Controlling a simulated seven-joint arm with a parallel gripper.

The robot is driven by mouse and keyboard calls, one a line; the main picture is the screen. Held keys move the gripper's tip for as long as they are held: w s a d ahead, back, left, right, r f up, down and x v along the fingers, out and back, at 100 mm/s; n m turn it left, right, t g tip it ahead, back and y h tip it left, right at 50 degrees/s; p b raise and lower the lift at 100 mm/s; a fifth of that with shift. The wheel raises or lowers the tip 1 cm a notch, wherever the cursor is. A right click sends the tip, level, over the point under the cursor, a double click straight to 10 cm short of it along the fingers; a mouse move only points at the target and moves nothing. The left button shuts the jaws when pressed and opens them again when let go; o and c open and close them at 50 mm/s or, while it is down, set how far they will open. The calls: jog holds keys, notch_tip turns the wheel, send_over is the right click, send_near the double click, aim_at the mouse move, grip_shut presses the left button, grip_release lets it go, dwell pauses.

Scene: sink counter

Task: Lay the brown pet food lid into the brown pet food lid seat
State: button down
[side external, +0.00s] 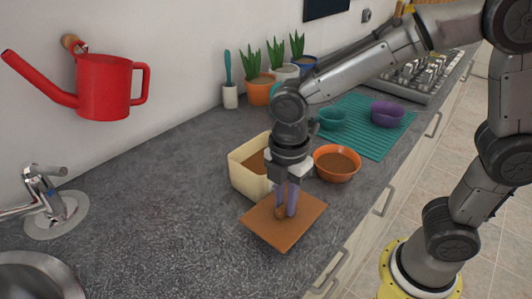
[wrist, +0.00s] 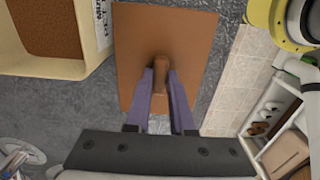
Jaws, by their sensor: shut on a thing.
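The brown lid (side external: 285,224) is a flat rectangular panel with a small knob on top. My gripper (side external: 286,212) is shut on that knob, with both purple fingers on it. In the wrist view the lid (wrist: 185,35) lies beyond my gripper (wrist: 160,70). The cream container (side external: 246,180) with brown contents stands just behind the lid, its top open. It also shows at the upper left of the wrist view (wrist: 88,60). My gripper hides part of its right side. I cannot tell whether the lid touches the counter.
An orange bowl (side external: 337,163) with brown contents stands right of the container. Behind it a teal mat (side external: 372,142) bears a teal bowl (side external: 331,118) and a purple bowl (side external: 387,113). The sink (side external: 38,278) is at the lower left. The counter between sink and lid is clear.

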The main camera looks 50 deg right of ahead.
aim_at(284, 204)
notch_tip(284, 204, up, 18)
jog(key=w+d, duration=0.8)
jog(key=w, duration=0.4)
jog(key=shift+w+f, duration=0.15)
jog(key=shift+f, duration=1.1)
jog(key=shift+w+f, duration=0.15)
jog(key=shift+f, duration=1.05)
jog(key=shift+f, duration=2.8)
jog(key=shift+f, duration=0.2)
